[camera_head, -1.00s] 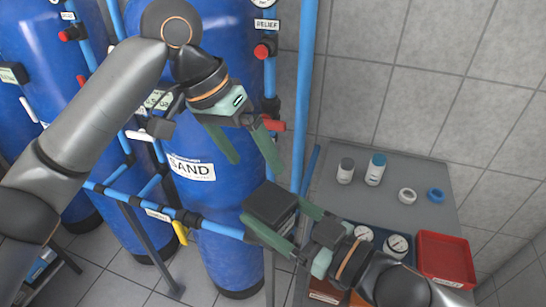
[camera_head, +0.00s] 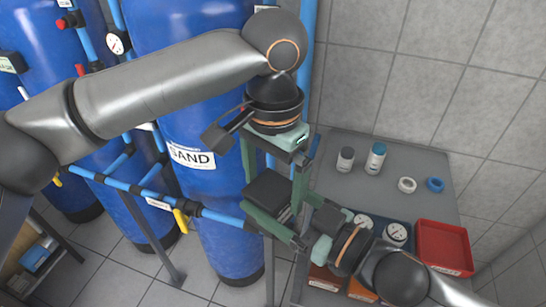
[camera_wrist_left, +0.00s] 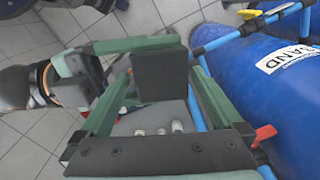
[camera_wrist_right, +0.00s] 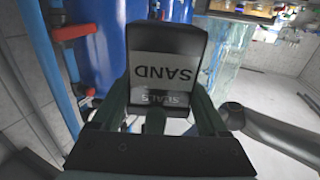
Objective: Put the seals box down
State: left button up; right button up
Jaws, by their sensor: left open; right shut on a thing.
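The seals box (camera_head: 268,190) is a small black box in front of the blue sand tank, held above the floor. It shows a label reading SAND and SEALS, upside down, in the right wrist view (camera_wrist_right: 166,72). My right gripper (camera_head: 274,212) is shut on the box. My left gripper (camera_head: 274,178) comes from above and is open, its fingers on either side of the box. In the left wrist view the box (camera_wrist_left: 160,75) sits between the left fingers. Whether those fingers touch it I cannot tell.
A grey worktop (camera_head: 390,190) at the right holds a grey-capped bottle (camera_head: 345,160), a blue-capped bottle (camera_head: 376,158), a white ring (camera_head: 407,185), a blue ring (camera_head: 435,184), gauges (camera_head: 397,233) and a red tray (camera_head: 443,247). Blue pipes (camera_head: 150,198) cross before the tanks. The worktop's middle is bare.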

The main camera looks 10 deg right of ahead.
pick_arm(q)
jog(key=shift+f, duration=2.4)
jog(key=c, duration=1.3)
jog(key=shift+c, duration=0.7)
pick_arm(e)
jog(key=o, duration=1.4)
